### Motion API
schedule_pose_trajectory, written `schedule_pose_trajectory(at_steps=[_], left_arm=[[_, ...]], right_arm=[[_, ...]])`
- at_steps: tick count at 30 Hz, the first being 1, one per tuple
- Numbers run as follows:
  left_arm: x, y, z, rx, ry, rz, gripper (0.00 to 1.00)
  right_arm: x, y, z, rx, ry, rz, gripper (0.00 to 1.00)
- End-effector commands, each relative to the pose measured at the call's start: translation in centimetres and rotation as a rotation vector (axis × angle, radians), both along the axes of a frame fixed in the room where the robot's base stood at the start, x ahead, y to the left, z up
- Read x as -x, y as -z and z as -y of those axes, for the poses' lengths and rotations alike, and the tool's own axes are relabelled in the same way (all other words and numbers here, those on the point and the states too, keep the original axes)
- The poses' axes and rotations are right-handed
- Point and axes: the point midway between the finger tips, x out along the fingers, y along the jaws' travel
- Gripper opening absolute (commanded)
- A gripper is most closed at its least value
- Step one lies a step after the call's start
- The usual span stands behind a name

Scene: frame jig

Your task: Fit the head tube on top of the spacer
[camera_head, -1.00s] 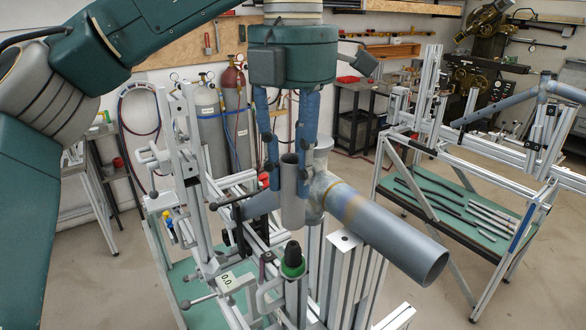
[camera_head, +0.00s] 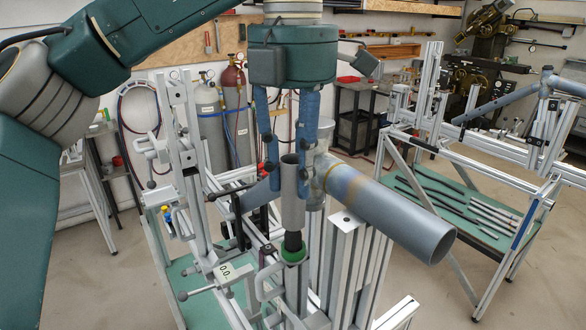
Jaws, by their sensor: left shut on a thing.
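The head tube (camera_head: 292,196) is a short, grey, open-ended tube. My left gripper (camera_head: 287,183) is shut on it and holds it upright. Directly below stands a dark post (camera_head: 292,241) with a green ring (camera_head: 294,254) around its base, on the frame jig; the ring looks like the spacer. The tube's lower end meets the top of the dark post in the picture. I cannot tell whether the tip is inside the tube. Dark post still shows between the tube and the green ring. My right gripper is not in view.
A large grey tube (camera_head: 395,215) juts toward the right front, close beside the head tube. An aluminium post (camera_head: 343,255) stands under it. Clamps and a handle (camera_head: 265,285) crowd the jig's left and front. A bench (camera_head: 455,205) with several rods stands at the right.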

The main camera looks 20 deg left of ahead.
Motion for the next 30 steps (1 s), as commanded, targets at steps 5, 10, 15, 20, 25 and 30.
schedule_pose_trajectory(at_steps=[5, 10, 15, 20, 25, 30], left_arm=[[0.00, -0.04, 0.00, 0.000, 0.000, 0.000, 0.00], [0.00, -0.04, 0.00, 0.000, 0.000, 0.000, 0.00], [0.02, -0.06, 0.01, 0.000, 0.000, 0.000, 0.00], [0.07, -0.06, 0.02, 0.000, 0.001, 0.000, 0.00], [0.09, -0.03, 0.05, 0.000, 0.000, 0.000, 0.00], [0.09, -0.02, 0.04, 0.000, 0.000, 0.000, 0.00]], right_arm=[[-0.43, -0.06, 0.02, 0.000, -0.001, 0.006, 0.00], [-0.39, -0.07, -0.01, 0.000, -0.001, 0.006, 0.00], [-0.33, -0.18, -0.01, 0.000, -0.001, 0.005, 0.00], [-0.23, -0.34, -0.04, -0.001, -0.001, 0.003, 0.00], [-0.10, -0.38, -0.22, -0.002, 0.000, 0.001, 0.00], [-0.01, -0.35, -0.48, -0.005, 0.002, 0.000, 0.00]])
